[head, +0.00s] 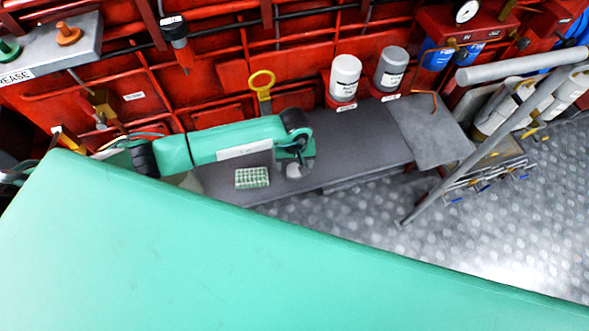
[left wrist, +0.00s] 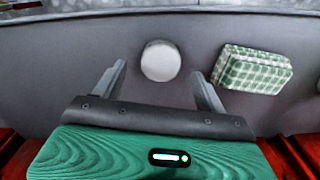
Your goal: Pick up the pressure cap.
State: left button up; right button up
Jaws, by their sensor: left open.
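A round white disc, which looks like the pressure cap (left wrist: 160,61), lies on the grey shelf, centred ahead of my left gripper (left wrist: 160,76) in the left wrist view. The gripper's two fingers are spread wide, one on each side of the cap in the picture, with nothing between them. In the head view, the white cap (head: 294,171) shows just below the left gripper (head: 294,158), partly covered by it. How much height is left between fingertips and cap is hard to tell. My right gripper is not in view.
A green-and-white checked block (head: 252,177) lies close left of the cap in the head view. The grey shelf (head: 360,145) is bare to the right. White (head: 345,78) and grey (head: 391,68) canisters and a yellow ring-handled dipstick (head: 263,88) stand by the red wall behind.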

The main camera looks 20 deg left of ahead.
aim_at(294, 170)
pick_arm(q)
notch_tip(294, 170, down, 2)
jog(key=shift+s+f, duration=0.15)
jog(key=shift+f, duration=0.5)
jog(key=shift+c, duration=1.3)
jog(key=c, duration=0.7)
jog(key=shift+c, duration=0.9)
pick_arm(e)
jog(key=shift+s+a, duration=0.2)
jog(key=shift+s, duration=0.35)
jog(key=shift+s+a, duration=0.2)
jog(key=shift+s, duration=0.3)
